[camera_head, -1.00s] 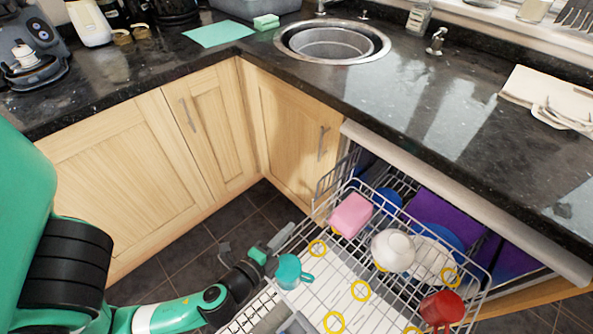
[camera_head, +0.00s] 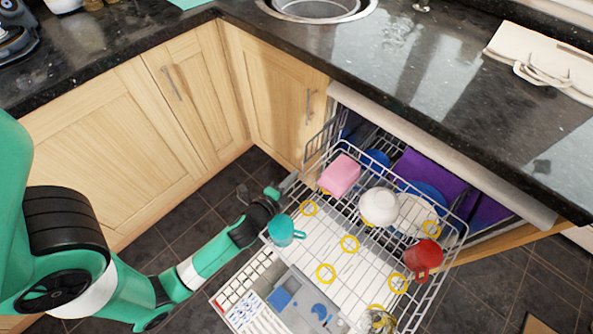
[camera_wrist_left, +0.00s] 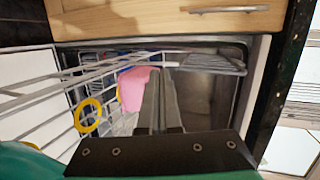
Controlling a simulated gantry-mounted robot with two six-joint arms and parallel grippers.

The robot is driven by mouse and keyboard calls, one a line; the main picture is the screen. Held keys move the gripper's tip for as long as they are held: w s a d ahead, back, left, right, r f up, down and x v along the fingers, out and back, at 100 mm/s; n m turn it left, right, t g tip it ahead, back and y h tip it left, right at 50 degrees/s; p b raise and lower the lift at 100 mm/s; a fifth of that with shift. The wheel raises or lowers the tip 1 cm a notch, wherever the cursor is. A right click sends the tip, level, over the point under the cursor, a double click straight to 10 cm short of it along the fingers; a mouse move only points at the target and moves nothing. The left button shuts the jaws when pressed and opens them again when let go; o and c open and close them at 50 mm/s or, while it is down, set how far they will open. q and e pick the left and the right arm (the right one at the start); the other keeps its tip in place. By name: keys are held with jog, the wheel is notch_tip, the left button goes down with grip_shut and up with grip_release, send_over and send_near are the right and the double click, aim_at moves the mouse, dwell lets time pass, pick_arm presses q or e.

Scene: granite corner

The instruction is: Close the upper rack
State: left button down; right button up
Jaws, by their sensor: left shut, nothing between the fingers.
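The upper rack (camera_head: 452,262) is a white wire basket pulled out of the dishwasher under the counter. It holds a pink block (camera_head: 340,175), a white bowl (camera_head: 379,206), a teal mug (camera_head: 281,231) and a red mug (camera_head: 423,256). My left gripper (camera_head: 287,185) is shut and empty beside the rack's left side, near the teal mug. I cannot tell whether it touches the wires. In the left wrist view its fingers (camera_wrist_left: 160,102) are together, pointing toward the dishwasher opening, with rack wires (camera_wrist_left: 40,97) to their left. My right gripper is not in view.
The lower rack or open door area with a cutlery tray (camera_head: 252,312) lies below. Wooden cabinets (camera_head: 120,155) stand at the left, under the dark granite counter (camera_head: 440,75). Dark tiled floor (camera_head: 205,210) is free between the cabinets and the racks.

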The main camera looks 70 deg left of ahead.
pick_arm(q)
jog(key=shift+w+a, duration=0.8)
jog(key=shift+w, duration=0.2)
